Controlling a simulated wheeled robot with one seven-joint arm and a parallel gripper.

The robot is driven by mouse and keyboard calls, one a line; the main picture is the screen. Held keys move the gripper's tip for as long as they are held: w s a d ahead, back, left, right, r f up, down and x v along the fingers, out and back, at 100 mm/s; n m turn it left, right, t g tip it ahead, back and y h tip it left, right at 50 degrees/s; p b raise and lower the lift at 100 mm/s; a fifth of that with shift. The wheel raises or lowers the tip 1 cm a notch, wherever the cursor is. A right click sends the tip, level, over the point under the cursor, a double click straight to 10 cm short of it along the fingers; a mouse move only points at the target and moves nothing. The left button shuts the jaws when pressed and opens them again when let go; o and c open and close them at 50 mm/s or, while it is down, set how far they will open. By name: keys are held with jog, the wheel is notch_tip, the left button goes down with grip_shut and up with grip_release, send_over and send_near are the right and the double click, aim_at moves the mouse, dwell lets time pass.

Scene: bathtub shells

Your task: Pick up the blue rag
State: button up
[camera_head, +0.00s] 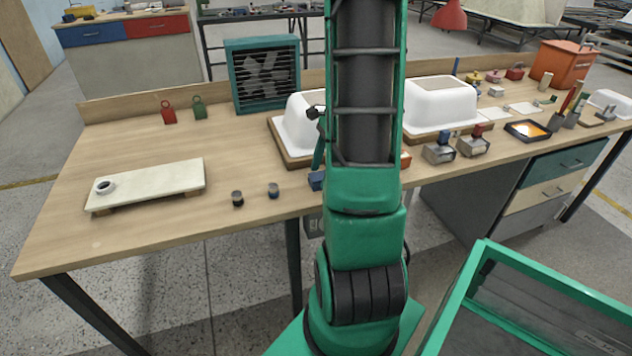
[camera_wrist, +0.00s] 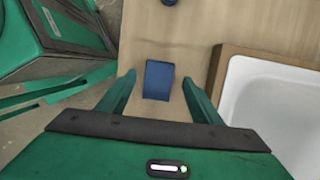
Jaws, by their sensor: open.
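The blue rag (camera_wrist: 158,79) lies flat on the wooden tabletop as a small folded rectangle in the middle of the wrist view. In the head view a small blue patch of it (camera_head: 316,180) shows at the table's front edge, left of my arm, which hides the rest. My gripper (camera_wrist: 159,86) is open, with one green finger on each side of the rag in the wrist view. The fingers appear apart from the rag, and I cannot tell their height above it. In the head view my gripper is mostly hidden behind my arm.
A white tub shell on a wooden base (camera_wrist: 226,75) stands close to the right finger. Two small dark jars (camera_head: 238,198) stand left of the rag. A cream board (camera_head: 150,186) lies further left. A teal fan heater (camera_head: 263,80) stands behind. The left tabletop has free room.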

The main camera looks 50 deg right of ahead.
aim_at(321, 175)
jog(key=c, duration=1.1)
jog(key=shift+c, duration=0.2)
jog(key=shift+r, duration=0.8)
notch_tip(321, 175, up, 3)
jog(key=shift+a, duration=0.15)
jog(key=s+a+r, duration=0.3)
jog(key=a+r, duration=0.3)
jog(key=a, duration=0.5)
jog(key=shift+s+r, duration=0.15)
jog(key=shift+r, duration=0.05)
